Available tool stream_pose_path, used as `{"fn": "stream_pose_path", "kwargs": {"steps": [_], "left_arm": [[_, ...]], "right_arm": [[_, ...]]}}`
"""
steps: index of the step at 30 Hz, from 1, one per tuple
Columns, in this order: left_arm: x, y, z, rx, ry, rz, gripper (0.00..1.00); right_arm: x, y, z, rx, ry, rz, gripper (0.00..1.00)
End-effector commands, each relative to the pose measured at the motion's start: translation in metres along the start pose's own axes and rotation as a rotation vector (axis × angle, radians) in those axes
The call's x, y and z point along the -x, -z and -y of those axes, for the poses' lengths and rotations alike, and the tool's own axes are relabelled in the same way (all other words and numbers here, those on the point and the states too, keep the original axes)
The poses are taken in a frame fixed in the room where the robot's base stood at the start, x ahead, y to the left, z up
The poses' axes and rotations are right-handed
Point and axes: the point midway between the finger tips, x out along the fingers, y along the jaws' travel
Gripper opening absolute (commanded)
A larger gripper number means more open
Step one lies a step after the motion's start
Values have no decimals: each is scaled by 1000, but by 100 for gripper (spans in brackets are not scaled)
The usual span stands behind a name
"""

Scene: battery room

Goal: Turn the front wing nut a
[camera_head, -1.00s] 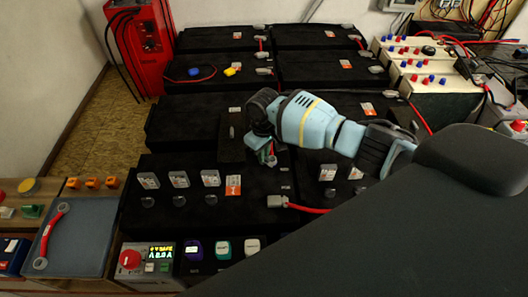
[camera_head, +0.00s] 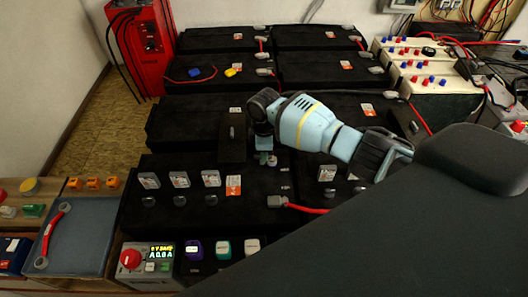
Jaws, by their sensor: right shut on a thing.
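My right arm reaches in from the right over the black batteries, and its light blue wrist bends down at the end. My right gripper (camera_head: 265,157) points down at the near edge of the middle battery row. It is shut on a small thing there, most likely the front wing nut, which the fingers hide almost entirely. A small grey post (camera_head: 272,160) shows right beside the fingertips. My left gripper is not in view.
Black batteries (camera_head: 190,125) fill the middle. A raised black block (camera_head: 232,138) stands just left of the gripper. Grey upright tags (camera_head: 180,180) line the front row. A blue-grey tray (camera_head: 80,235) with a red cable (camera_head: 55,232) lies at left. A red charger (camera_head: 140,45) stands behind.

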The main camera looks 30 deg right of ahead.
Motion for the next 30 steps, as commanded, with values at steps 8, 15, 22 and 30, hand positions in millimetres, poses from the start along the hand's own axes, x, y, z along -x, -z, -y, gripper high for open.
{"fn": "stream_pose_path", "kwargs": {"steps": [8,15,22,30], "left_arm": [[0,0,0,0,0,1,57],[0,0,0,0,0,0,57],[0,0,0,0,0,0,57],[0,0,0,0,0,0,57]], "right_arm": [[0,0,0,50,1,0,0],[0,0,0,55,1,0,0],[0,0,0,54,1,0,21],[0,0,0,53,0,0,33]]}}
